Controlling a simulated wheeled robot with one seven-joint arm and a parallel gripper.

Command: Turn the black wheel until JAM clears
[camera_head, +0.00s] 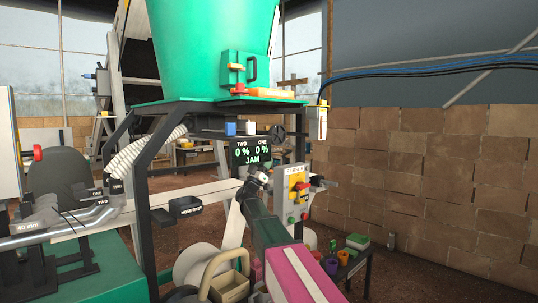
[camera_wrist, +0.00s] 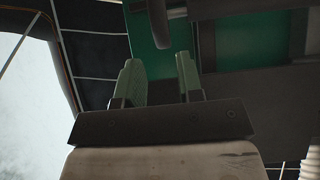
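The black wheel (camera_head: 278,132) shows in the head view under the right side of the green hopper's dark frame, small and partly lost against the dark background. A screen (camera_head: 252,154) just below and left of it reads TWO 0 %, ONE 0 % and JAM. My gripper is open and empty in the wrist view (camera_wrist: 158,68), with two green fingers apart. In the head view my arm's end is in front of the screen's lower edge, below and left of the wheel; its fingers are hard to make out there. A dark rounded bar (camera_wrist: 159,22) is beyond the fingertips; I cannot tell what it is.
The green hopper (camera_head: 213,45) stands on a dark frame (camera_head: 145,205). A grey control box (camera_head: 291,196) with a red and yellow switch stands right of my arm. A black tray (camera_head: 185,206) is at left. A small table (camera_head: 352,265) holds coloured cups at lower right.

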